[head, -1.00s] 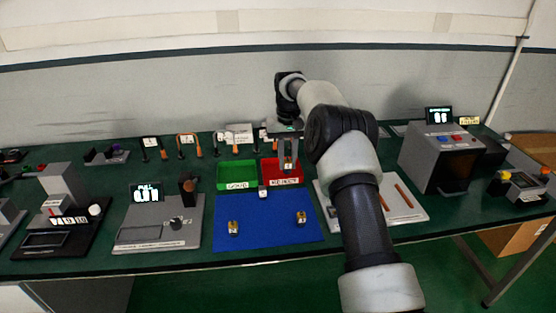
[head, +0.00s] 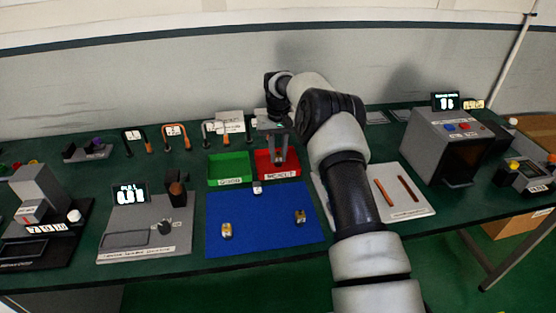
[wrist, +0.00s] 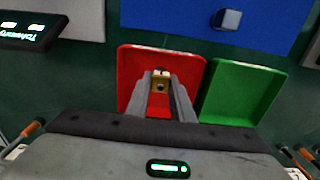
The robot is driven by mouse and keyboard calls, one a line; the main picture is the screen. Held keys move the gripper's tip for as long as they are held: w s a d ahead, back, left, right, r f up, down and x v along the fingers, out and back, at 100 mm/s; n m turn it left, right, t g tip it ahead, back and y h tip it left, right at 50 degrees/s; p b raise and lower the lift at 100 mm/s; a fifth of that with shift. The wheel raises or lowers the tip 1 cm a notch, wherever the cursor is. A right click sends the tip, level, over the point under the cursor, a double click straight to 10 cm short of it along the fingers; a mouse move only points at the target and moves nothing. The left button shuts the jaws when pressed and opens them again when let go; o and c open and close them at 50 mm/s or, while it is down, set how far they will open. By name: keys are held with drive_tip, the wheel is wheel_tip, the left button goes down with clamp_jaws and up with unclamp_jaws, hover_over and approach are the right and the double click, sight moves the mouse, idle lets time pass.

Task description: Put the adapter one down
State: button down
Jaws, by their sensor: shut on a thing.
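My gripper (wrist: 161,84) is shut on a brass-coloured adapter (wrist: 159,87) with a dark round hole, seen between the fingers in the wrist view. In the head view my gripper (head: 280,160) is over the red tray (head: 264,172), labelled reject. I cannot tell whether the adapter touches the tray floor. The green tray (head: 229,166) stands just left of the red one. Two more brass-and-grey adapters (head: 227,231) (head: 300,217) stand apart on the blue mat (head: 262,235). A small pale block (head: 257,188) sits at the mat's back edge.
A gauge station (head: 145,235) with a lit display stands left of the mat. A white board with two brown rods (head: 408,188) lies to the right, beside a grey microwave-like box (head: 450,145). Several hooked tools (head: 175,135) stand behind the trays.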

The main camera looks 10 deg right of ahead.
drive_tip(key=shift+f, duration=1.25)
drive_tip(key=shift+f, duration=0.2)
drive_tip(key=c, duration=1.5)
unclamp_jaws()
drive_tip(key=shift+c, duration=0.2)
drive_tip(key=shift+r, duration=0.1)
